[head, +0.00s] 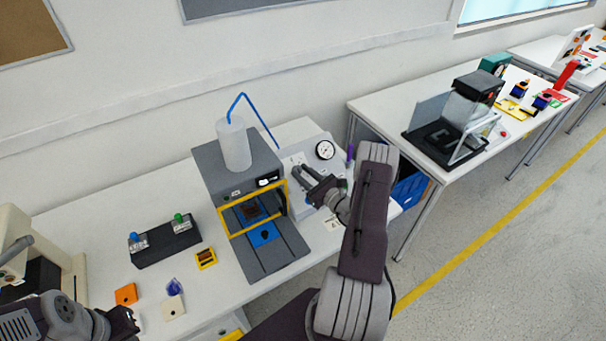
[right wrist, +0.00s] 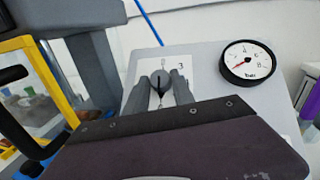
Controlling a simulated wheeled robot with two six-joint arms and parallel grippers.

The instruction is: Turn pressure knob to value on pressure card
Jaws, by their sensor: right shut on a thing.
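The pressure knob (right wrist: 161,82) is dark, on a white dial plate (right wrist: 184,66) with a 0 at the top and a 3 at upper right. My right gripper is shut on the knob in the right wrist view (right wrist: 160,92), a finger on each side; the head view shows the gripper (head: 302,177) at the sloped grey panel. The round pressure gauge (head: 325,150) has its red needle pointing lower left in the right wrist view (right wrist: 249,66). A small white card (head: 333,223) lies by the panel; its print is unreadable. My left gripper (head: 128,322) is at lower left, its fingers unclear.
A grey press (head: 235,165) with a yellow frame (head: 235,231) stands left of the panel (right wrist: 209,53). A purple upright object (head: 350,154) is to the right. A black box with green and blue knobs (head: 165,243) sits further left.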

